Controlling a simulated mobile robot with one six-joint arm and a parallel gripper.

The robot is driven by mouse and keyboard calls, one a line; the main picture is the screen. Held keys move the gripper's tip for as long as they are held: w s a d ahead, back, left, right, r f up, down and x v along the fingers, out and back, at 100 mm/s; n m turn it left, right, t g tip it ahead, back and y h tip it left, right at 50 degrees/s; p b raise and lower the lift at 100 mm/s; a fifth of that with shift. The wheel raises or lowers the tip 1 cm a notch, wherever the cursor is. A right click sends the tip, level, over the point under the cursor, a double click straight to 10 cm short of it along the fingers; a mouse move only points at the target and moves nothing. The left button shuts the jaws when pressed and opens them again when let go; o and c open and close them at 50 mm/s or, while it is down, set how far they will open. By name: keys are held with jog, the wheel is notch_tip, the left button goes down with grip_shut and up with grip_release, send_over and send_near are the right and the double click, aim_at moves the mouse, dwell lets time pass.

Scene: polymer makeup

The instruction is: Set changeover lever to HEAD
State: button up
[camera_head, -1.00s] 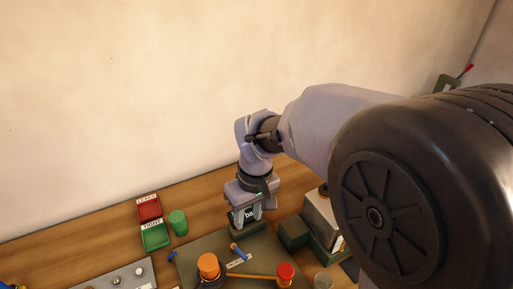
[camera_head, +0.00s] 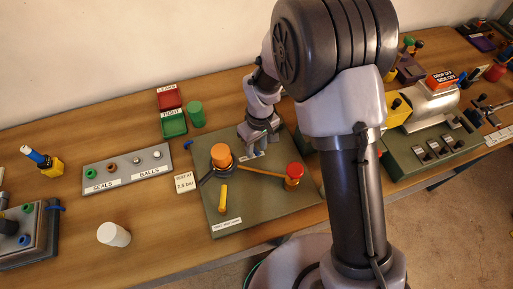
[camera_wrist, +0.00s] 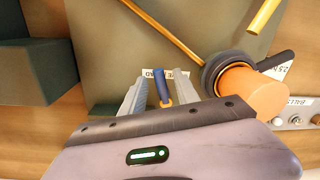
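A small lever (camera_wrist: 163,88) with a blue shaft and an orange-yellow end shows in the wrist view. It stands between the two fingers of my gripper (camera_wrist: 160,92), with a gap on both sides. My gripper is open and holds nothing. A white label (camera_wrist: 179,74), partly covered, lies behind the lever; I can read only its last letters, "AD". In the head view my gripper (camera_head: 258,146) is low over the back part of the grey-green panel (camera_head: 240,207) and mostly hides the lever.
An orange-capped post (camera_head: 221,156) is close to the gripper, joined by an orange pipe to a red-capped post (camera_head: 293,172). A yellow handle (camera_head: 223,198) is nearer the front. A green cylinder (camera_head: 196,114) and the red and green trays (camera_head: 173,124) stand behind left.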

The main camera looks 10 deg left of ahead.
jog(key=shift+f, duration=0.1)
grip_shut()
jog(key=shift+w+d+n, duration=0.15)
jog(key=shift+w+n, duration=0.05)
jog(key=shift+n, duration=0.45)
jog(key=shift+w+d+n, duration=0.15)
jog(key=shift+w+n, duration=0.05)
jog(key=shift+n, duration=0.45)
grip_release()
notch_tip(320, 180, up, 17)
jog(key=p, duration=0.5)
jog(key=shift+w+d+r, duration=0.2)
jog(key=shift+w+d, duration=0.15)
jog(key=shift+w, duration=0.1)
